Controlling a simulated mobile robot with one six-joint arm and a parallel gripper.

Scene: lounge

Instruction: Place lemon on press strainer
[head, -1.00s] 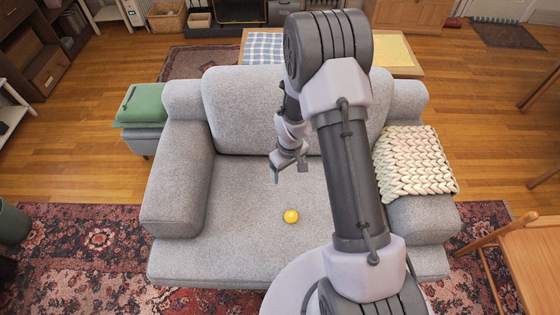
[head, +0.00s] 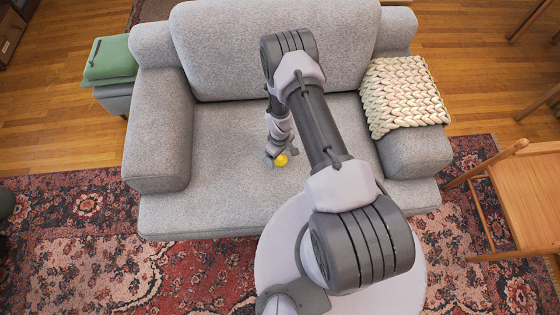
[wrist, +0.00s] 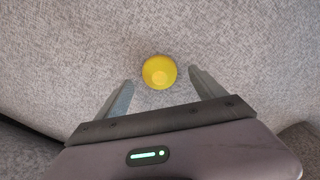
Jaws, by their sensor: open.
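The lemon (head: 281,160) is a small round yellow fruit on the grey sofa seat. In the wrist view the lemon (wrist: 159,72) lies just past the fingertips, in line with the gap between them. My gripper (wrist: 160,80) is open and empty, with one finger to each side. In the head view my gripper (head: 276,157) is low at the seat, close beside the lemon, and partly overlaps it. I do not see a press strainer in any view.
The sofa (head: 235,130) has raised arms and a high backrest around the seat. A cream knitted throw (head: 403,95) drapes over its right arm. A green cushion (head: 110,60) lies on a grey stool at left. A wooden chair (head: 530,190) stands at right on the patterned rug (head: 80,230).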

